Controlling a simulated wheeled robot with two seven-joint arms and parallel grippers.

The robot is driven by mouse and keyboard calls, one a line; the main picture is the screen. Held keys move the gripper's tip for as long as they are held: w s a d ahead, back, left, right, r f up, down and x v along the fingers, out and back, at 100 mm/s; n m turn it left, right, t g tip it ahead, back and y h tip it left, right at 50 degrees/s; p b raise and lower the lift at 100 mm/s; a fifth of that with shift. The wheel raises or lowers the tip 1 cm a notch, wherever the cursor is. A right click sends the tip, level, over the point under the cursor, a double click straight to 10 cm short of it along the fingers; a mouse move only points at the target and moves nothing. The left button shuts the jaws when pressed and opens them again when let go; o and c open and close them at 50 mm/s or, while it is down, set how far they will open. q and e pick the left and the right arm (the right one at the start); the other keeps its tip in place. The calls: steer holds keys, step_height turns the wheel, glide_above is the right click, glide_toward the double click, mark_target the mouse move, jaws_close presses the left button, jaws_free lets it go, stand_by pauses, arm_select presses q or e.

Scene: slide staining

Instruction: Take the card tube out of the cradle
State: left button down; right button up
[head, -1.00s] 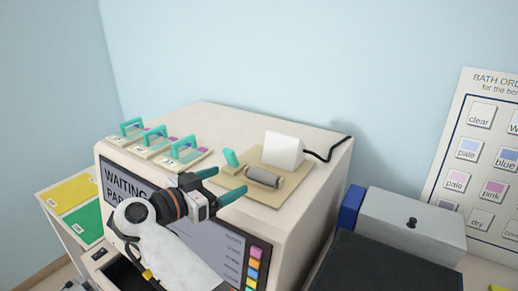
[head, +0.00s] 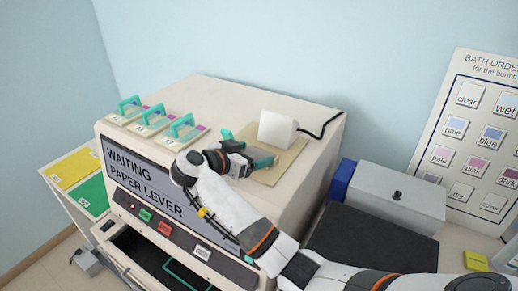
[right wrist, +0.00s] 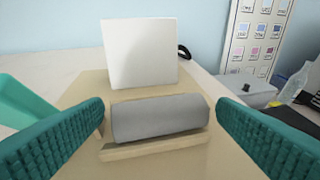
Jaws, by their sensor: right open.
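The card tube is a grey cylinder (right wrist: 160,118) lying across a tan cradle (right wrist: 150,151) in the right wrist view. In the head view my right gripper hides most of it. My right gripper (head: 250,153) is open, with ridged teal fingers. In the right wrist view one finger is at each end of the tube, with the tube between them; I see no clear contact. My left gripper is not in view.
A white block (right wrist: 140,53) stands right behind the tube on the tan board (head: 284,166). A teal piece (right wrist: 25,105) stands to the left. Several teal-handled slide holders (head: 153,117) sit on the machine's top at left. A grey box (head: 396,194) stands at right.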

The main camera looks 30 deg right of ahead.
steer(key=shift+w+d+f, duration=0.2)
steer(key=shift+d+f, duration=0.05)
steer(key=shift+d, duration=0.4)
steer(key=shift+a, duration=0.1)
steer(key=shift+c, duration=1.4)
steer(key=c, duration=0.6)
steer(key=shift+r, duration=0.1)
